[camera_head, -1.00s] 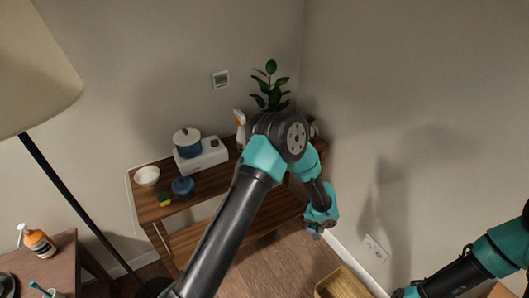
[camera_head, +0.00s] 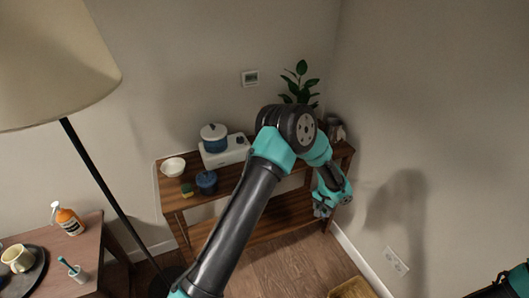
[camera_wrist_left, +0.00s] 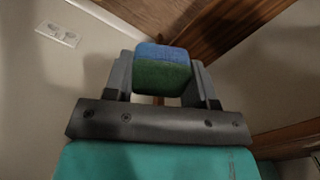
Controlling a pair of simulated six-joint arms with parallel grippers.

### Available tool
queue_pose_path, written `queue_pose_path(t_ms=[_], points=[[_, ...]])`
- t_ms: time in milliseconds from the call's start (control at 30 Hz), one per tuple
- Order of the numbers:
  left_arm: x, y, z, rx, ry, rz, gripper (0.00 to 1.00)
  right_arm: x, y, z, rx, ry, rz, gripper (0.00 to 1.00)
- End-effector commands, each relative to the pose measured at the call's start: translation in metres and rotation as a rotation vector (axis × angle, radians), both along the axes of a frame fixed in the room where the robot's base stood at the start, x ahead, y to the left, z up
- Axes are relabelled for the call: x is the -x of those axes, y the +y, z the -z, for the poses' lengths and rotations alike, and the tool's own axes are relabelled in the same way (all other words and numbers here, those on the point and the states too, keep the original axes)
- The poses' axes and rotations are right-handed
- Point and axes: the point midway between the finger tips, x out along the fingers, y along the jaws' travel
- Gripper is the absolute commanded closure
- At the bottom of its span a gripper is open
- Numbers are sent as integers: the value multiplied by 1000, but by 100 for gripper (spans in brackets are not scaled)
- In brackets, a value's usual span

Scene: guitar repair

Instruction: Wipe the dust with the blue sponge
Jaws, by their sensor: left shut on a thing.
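The blue sponge (camera_wrist_left: 163,55), with a green lower face, sits between the two fingers of my left gripper in the left wrist view. My left gripper (camera_wrist_left: 158,80) is shut on it. In the head view my left gripper (camera_head: 326,208) hangs at the right end of the wooden console table (camera_head: 235,178), below its top. The sponge is too small or hidden to make out there. I cannot make out any dust. Only a piece of my right arm shows at the lower right edge; its gripper is out of view.
On the console stand a white bowl (camera_head: 173,166), a blue jar (camera_head: 207,182), a yellow-green block (camera_head: 187,190), a pot (camera_head: 214,137) and a plant (camera_head: 300,83). A floor lamp (camera_head: 60,65) and side table (camera_head: 75,250) are left. A wooden box (camera_head: 352,288) lies on the floor.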

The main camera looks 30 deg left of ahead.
Motion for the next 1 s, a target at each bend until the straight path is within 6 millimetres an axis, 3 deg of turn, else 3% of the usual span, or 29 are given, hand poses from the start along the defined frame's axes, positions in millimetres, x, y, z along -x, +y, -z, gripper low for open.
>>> queue_pose_path(t_ms=[300,633,800,1000], points=[[-37,126,-55,-1,-4,166,68,0,0,0,0,0,0,57],[-39,253,-116,-2,-3,374,68,0,0,0,0,0,0,57],[-33,292,-137,-1,-2,455,68,0,0,0,0,0,0,57],[-31,301,-143,0,0,484,68,0,0,0,0,0,0,57]])
